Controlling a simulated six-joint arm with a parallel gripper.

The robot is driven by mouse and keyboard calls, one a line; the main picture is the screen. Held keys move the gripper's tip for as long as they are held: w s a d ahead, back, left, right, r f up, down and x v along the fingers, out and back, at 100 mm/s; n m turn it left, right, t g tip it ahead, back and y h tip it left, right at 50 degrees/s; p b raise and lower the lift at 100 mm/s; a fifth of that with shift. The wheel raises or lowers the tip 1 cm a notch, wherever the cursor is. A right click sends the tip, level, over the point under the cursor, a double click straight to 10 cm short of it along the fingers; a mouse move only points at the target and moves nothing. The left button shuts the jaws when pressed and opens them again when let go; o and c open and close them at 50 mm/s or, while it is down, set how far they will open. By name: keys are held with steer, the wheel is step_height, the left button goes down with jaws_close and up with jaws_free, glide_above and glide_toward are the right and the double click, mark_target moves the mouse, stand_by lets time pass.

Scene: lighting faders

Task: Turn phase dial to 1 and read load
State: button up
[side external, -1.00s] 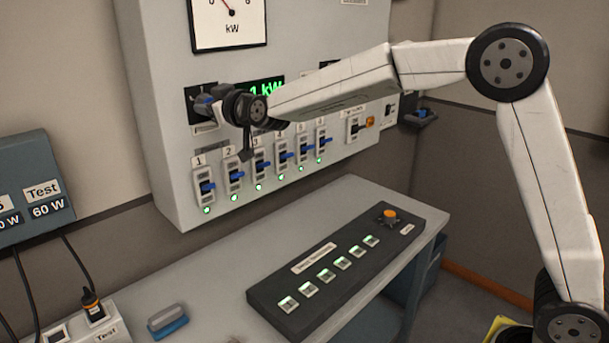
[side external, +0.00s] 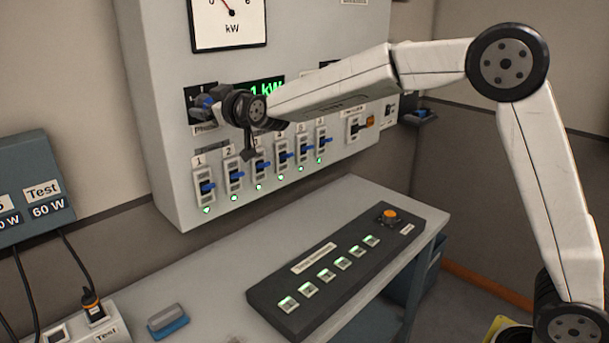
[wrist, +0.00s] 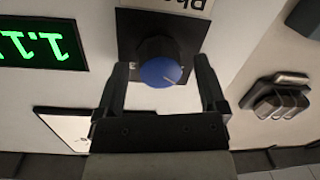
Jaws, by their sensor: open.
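The phase dial is a blue-faced black knob (wrist: 160,68) on a black plate, seen upside down in the wrist view, with a pale pointer line towards its lower right. My gripper (wrist: 162,74) is open, one finger on either side of the knob, with visible gaps. In the side view my gripper (side external: 225,108) is at the dial (side external: 205,101) and partly covers it. The load display (side external: 262,90) shows green "1 kW", its left part hidden. In the wrist view the display (wrist: 40,43) appears to start with "1.1", and its rest is cut off.
Numbered breaker switches (side external: 258,168) with lamps sit just below my gripper. An analog kW meter (side external: 230,20) is above. A dark button console (side external: 345,262) lies on the grey bench (side external: 205,270). A dark latch-like fitting (wrist: 277,97) is beside the dial in the wrist view.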

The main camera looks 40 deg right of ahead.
steer(key=s, duration=0.7)
steer(key=shift+s+d+r, duration=0.2)
steer(key=shift+s+r, duration=0.15)
steer(key=shift+s, duration=0.05)
steer(key=shift+f, duration=0.1)
stand_by(0.4)
steer(key=s+d+f+m+g, duration=0.1)
steer(key=s+d+f+g, duration=0.2)
steer(key=s+f, duration=0.6)
steer(key=s+d+f+m+g, duration=0.1)
steer(key=s+d+f+g, duration=0.2)
steer(key=s+f+g, duration=0.3)
steer(key=s+d+f+m+g, duration=0.1)
steer(key=s+d+f+g, duration=0.2)
steer(key=s+f, duration=1)
steer(key=shift+s+d+m+g+h, duration=0.3)
steer(key=shift+m+g+h, duration=0.1)
steer(key=shift+g, duration=0.8)
